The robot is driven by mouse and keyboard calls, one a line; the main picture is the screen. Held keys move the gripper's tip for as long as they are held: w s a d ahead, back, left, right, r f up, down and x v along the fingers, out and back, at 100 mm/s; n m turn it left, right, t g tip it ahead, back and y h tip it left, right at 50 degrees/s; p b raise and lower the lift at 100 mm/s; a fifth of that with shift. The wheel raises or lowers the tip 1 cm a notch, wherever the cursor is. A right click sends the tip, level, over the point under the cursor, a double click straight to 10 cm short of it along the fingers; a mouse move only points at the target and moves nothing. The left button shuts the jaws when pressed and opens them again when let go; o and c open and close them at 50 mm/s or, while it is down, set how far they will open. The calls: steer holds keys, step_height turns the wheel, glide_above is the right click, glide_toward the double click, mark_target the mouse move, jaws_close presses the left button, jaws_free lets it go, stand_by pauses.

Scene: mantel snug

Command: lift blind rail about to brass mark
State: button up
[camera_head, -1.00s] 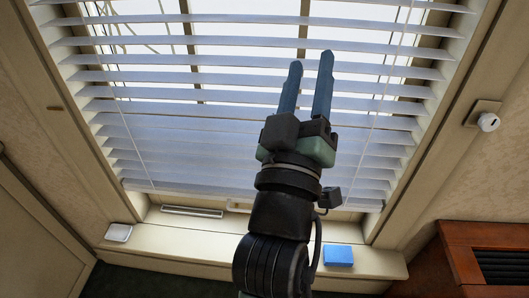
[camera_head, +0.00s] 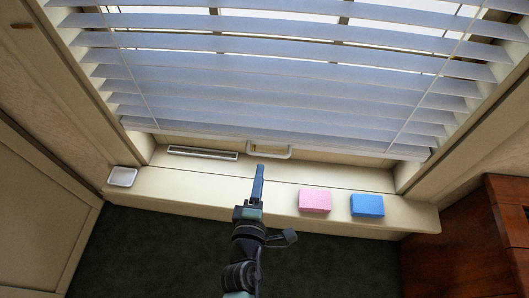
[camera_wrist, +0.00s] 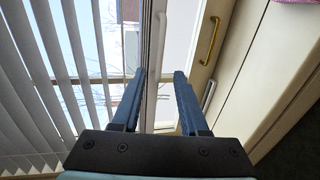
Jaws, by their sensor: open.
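The white blind hangs over the window with its slats tilted. Its bottom rail (camera_head: 290,144) is low, just above the sill, and slopes slightly in the picture. A pale U-shaped handle (camera_head: 268,155) sits at the rail's middle. A small brass mark (camera_head: 22,26) is on the left window frame, well above the rail. My gripper (camera_head: 258,170) is open and empty, just below the handle and seen edge-on. In the wrist view, its blue fingers (camera_wrist: 160,78) stand apart, with the rail (camera_wrist: 153,45) beyond them, running lengthwise up the picture.
A brass handle (camera_wrist: 209,40) shows on the pale frame in the wrist view. The sill (camera_head: 215,195) holds a pink block (camera_head: 314,200), a blue block (camera_head: 367,205) and a small white dish (camera_head: 122,177). A slotted vent (camera_head: 203,153) lies behind. A wooden cabinet (camera_head: 500,235) stands right.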

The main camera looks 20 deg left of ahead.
mark_target(264, 153)
steer(key=b+x, duration=0.2)
steer(key=x, duration=0.6)
steer(key=shift+w+a, duration=0.1)
steer(key=shift+w, duration=0.3)
jaws_close()
stand_by(1.0)
